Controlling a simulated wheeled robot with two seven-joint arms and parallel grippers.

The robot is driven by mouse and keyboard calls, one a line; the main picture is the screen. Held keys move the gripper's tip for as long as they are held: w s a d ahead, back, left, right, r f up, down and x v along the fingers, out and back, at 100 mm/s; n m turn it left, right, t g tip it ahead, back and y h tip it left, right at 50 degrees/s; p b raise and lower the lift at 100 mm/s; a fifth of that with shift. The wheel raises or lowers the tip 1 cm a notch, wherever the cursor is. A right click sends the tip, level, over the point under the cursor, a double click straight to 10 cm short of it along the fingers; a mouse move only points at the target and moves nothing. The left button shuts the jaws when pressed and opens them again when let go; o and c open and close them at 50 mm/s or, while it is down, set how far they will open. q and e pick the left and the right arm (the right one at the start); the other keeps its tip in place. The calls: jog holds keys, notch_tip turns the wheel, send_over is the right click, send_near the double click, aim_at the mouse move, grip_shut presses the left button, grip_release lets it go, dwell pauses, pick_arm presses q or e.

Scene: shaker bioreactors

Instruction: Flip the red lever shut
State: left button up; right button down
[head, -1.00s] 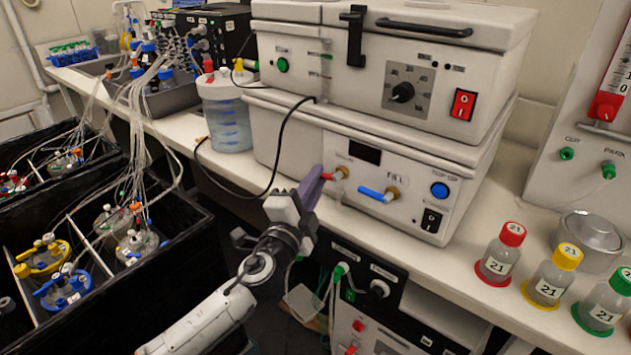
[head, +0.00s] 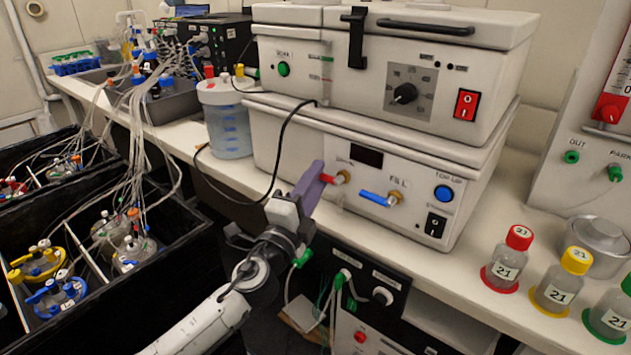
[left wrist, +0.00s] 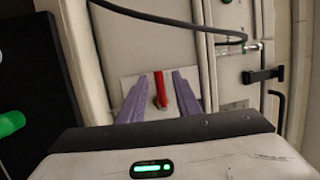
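The red lever (head: 329,179) sits on a brass valve on the front of the lower white unit (head: 270,145), left of the blue lever (head: 374,198). My left gripper (head: 313,185), with purple fingers, is close in front of the red lever and partly overlaps it in the head view. In the left wrist view the red lever (left wrist: 161,92) stands between the two spread fingers of my left gripper (left wrist: 159,100), with a gap on each side. The gripper is open and holds nothing. My right gripper is not in view.
A black cable (head: 277,155) hangs down the front of the unit, left of the gripper. A white-lidded jar (head: 228,120) stands on the bench to the left. Capped bottles (head: 506,262) stand at the right. Black bins with tubed vessels (head: 130,250) are at the lower left.

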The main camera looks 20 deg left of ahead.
pick_arm(q)
jog(key=b+v, duration=0.1)
jog(key=v, duration=0.9)
jog(key=shift+b, duration=0.35)
jog(key=shift+s, duration=0.1)
jog(key=s+f+n+g, duration=0.3)
jog(key=f+n, duration=0.1)
jog(key=f, duration=0.5)
jog(key=s+f+n+g, duration=0.2)
jog(key=s+f+n, duration=0.15)
jog(key=f, duration=0.55)
jog(key=s+d+f+n+g, duration=0.2)
jog(key=s+f+n+g, duration=0.1)
jog(key=s+f, duration=0.5)
jog(key=s+d+f+n+g, duration=0.2)
jog(key=s+f+n, duration=0.4)
jog(key=s+f, duration=0.3)
jog(key=shift+s+f+g+h, duration=0.25)
jog(key=shift+s+g+h, duration=0.15)
jog(key=shift+s+g, duration=0.45)
